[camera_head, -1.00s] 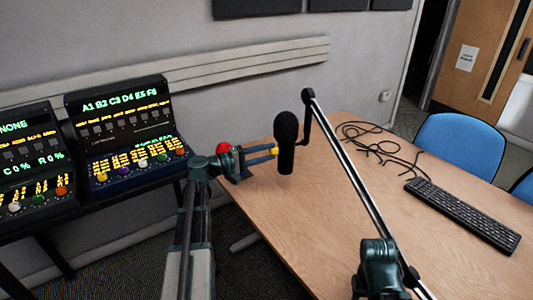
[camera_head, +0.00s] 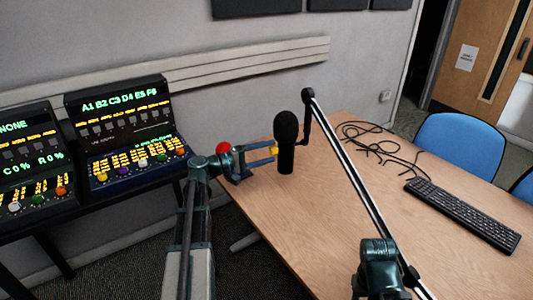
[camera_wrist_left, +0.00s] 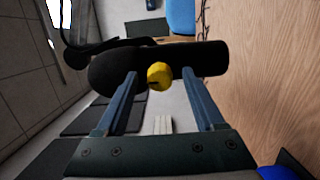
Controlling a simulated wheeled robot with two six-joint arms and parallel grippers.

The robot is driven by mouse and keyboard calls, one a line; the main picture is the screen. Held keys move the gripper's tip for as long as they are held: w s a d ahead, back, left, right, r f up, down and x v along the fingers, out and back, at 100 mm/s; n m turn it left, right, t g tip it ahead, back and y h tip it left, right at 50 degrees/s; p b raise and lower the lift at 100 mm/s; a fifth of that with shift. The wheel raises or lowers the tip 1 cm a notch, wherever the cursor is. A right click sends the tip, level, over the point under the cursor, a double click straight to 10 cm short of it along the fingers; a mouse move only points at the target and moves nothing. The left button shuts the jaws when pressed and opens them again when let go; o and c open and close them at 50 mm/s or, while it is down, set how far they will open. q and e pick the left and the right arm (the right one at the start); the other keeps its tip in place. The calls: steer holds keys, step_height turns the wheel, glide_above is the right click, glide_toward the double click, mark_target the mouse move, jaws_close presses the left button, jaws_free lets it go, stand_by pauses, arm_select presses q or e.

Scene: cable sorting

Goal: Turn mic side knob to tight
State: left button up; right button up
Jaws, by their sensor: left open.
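The black microphone (camera_head: 286,135) stands upright on its boom arm (camera_head: 350,170) over the wooden table. Its yellow side knob (camera_head: 274,150) faces left, toward my left gripper. My left gripper (camera_head: 272,154) is open, with its fingertips close to the knob. In the left wrist view the microphone (camera_wrist_left: 208,60) lies across the picture and the yellow knob (camera_wrist_left: 160,77) shows between the two open fingers (camera_wrist_left: 160,82), apart from both. A dark mark shows on the knob's face. Part of my right arm shows at the bottom right, but I cannot see its fingers.
The table (camera_head: 310,230) has a black keyboard (camera_head: 463,215) and loose black cables (camera_head: 370,140) on it. Two lit control panels (camera_head: 125,130) stand at the left. A blue chair (camera_head: 460,145) is behind the table. The boom arm crosses the table's middle.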

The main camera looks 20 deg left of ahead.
arm_select(q)
steer(key=v, duration=1.3)
steer(key=shift+s+a, duration=0.25)
steer(key=shift+a, duration=0.05)
